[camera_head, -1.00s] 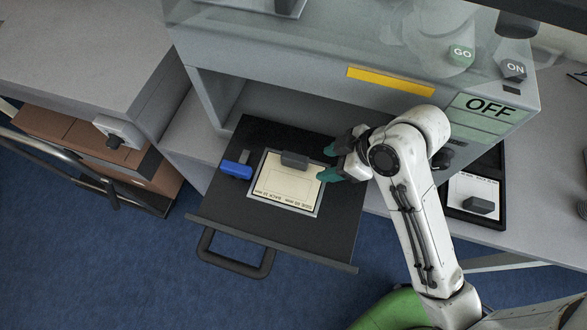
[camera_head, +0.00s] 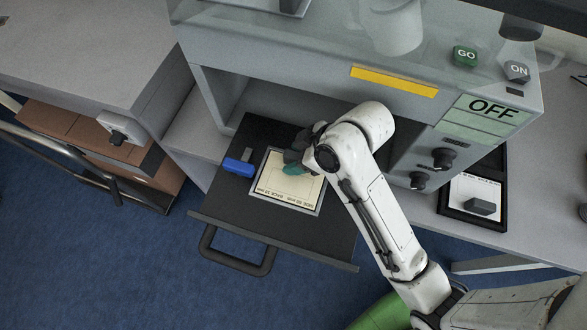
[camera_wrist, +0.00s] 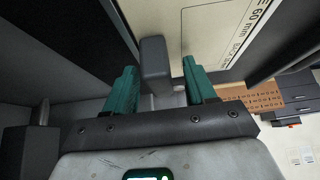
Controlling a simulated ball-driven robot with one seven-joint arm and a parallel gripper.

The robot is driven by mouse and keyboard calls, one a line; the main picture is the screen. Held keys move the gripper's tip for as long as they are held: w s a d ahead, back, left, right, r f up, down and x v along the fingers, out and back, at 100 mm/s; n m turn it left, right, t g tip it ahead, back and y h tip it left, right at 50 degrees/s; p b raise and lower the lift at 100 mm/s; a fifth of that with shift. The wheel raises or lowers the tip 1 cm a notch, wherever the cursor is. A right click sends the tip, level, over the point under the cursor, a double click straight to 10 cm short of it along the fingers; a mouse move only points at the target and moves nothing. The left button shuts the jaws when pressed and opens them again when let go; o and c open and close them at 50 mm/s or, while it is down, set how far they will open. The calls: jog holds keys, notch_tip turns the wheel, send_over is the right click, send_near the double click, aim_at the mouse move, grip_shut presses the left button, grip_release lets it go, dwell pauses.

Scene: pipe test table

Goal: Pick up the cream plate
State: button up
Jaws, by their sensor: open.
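The cream plate (camera_head: 282,187) lies in a grey-framed recess in the pulled-out black drawer (camera_head: 225,203). It has dark print along its front edge. In the wrist view the plate's cream face (camera_wrist: 208,28) fills the upper middle. A grey block-shaped handle (camera_wrist: 154,58) stands on the plate near its back edge. My gripper (camera_head: 293,163) is over the back part of the plate and hides the handle in the head view. In the wrist view my open gripper (camera_wrist: 161,82) has a green finger on each side of the handle, with gaps visible.
A blue block with a grey tab (camera_head: 238,166) sits on the drawer left of the plate. The grey cabinet (camera_head: 300,65) overhangs the drawer's back. A black tray (camera_head: 458,216) with another plate and grey handle stands at the right. The drawer handle (camera_head: 236,257) sticks out in front.

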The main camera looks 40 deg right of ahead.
aim_at(307, 182)
grip_shut()
dwell(0.4)
jog(key=shift+r, duration=0.1)
jog(key=shift+r, duration=0.4)
notch_tip(307, 182, up, 2)
jog(key=shift+w+r, duration=0.1)
jog(key=s+a+r+p, duration=0.2)
jog(key=s+r+p, duration=0.8)
jog(key=s+p, duration=0.2)
jog(key=shift+s+a, duration=0.15)
jog(key=shift+s, duration=0.85)
